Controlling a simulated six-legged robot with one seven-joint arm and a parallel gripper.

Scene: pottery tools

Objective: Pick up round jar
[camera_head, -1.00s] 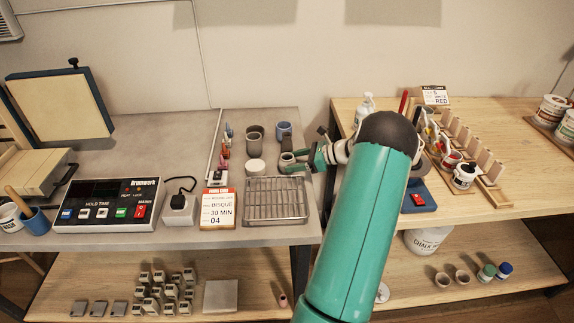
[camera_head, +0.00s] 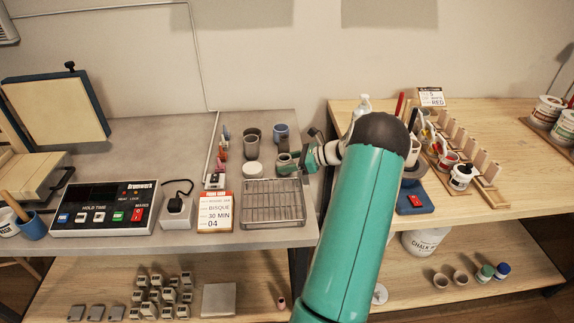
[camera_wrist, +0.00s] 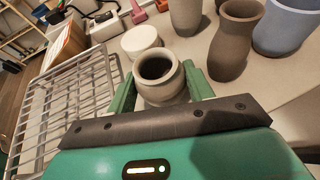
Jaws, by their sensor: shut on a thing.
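The round jar (camera_wrist: 160,82) is a small grey-brown pot with a rounded body and a wide dark mouth. It stands upright between the two green fingers of my gripper (camera_wrist: 158,90) in the wrist view. The fingers are shut on its sides. In the head view my gripper (camera_head: 298,161) reaches in from the right at the right part of the grey table, with the jar (camera_head: 285,161) at its tips. I cannot tell whether the jar's base touches the table.
A wire rack (camera_head: 273,203) lies just in front of the jar. A white round lid (camera_wrist: 140,40) sits beside it. A taller brown vase (camera_wrist: 236,40) and a blue cup (camera_wrist: 288,28) stand close behind.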

